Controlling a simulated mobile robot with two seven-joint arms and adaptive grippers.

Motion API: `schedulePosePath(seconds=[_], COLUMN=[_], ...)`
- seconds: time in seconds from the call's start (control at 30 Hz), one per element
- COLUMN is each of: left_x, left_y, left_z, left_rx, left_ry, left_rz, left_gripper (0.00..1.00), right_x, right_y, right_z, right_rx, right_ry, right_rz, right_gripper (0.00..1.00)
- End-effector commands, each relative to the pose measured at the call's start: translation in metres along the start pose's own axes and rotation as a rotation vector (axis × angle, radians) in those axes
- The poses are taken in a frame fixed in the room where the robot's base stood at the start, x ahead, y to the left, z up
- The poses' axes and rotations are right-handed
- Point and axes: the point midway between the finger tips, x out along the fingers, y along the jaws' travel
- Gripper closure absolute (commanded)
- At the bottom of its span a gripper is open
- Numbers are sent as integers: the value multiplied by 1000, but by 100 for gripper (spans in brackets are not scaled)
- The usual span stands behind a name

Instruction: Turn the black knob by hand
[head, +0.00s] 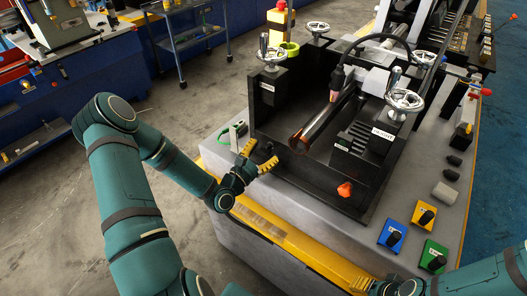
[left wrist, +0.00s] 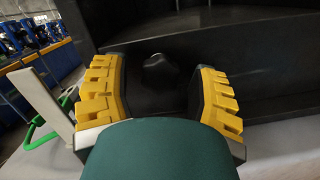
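A dark rounded black knob (left wrist: 157,70) sits on the front wall of the black machine (head: 310,180), straight ahead in the left wrist view. My left gripper (head: 258,156) is at the near left corner of that machine. Its yellow fingers are spread wide, one on each side of the knob in the left wrist view (left wrist: 155,80), with visible gaps, so it does not grip it. In the head view I cannot clearly make out this knob by the fingers. My right gripper (head: 400,287) is at the bottom edge, partly cut off; its finger opening is unclear.
An orange knob (head: 345,189) is on the machine front. Handwheels rise above the machine.

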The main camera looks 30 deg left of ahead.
Motion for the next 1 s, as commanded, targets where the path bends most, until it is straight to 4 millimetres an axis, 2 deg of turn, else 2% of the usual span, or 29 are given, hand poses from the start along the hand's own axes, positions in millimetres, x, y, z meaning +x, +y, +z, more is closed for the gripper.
schedulePosePath(seconds=[0.37,0.7,1.0], left_x=[-2,-20,-20], left_y=[0,0,0], left_z=[0,3,3], left_rx=[2,3,26], left_ry=[2,2,1], left_rz=[-1,0,-5], left_gripper=[38,38,38], right_x=[0,-2,0], right_y=[0,-1,0], right_z=[0,0,0], right_rx=[0,0,0], right_ry=[0,0,0], right_rz=[0,0,0], right_gripper=[53,53,53])
